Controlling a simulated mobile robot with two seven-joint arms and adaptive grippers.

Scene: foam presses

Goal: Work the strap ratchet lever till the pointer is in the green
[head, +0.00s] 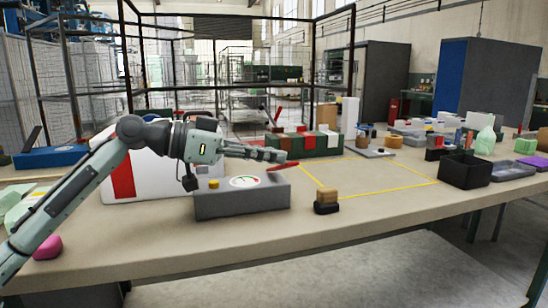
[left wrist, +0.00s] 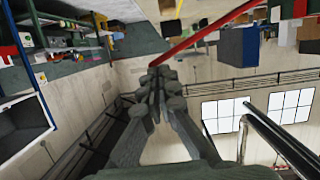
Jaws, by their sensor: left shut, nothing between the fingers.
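A grey ratchet box (head: 242,202) stands near the front of the table, with a yellow knob (head: 214,184) and a round white dial (head: 244,181) on top. The dial has coloured marks; the pointer is too small to read. A red lever (head: 284,166) rises at a low slant from the box's right end. My left gripper (head: 284,156) reaches over the box from the left, fingers shut and empty, its tips just above the lever. In the left wrist view the red lever (left wrist: 190,45) passes close by the shut fingertips (left wrist: 160,72); I cannot tell whether they touch.
A white case with a red stripe (head: 123,174) stands behind the box. A sponge on a dark block (head: 327,200) is to its right, near a yellow taped outline (head: 385,190). A green crate (head: 305,145) is behind. A black bin (head: 464,170) stands further right.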

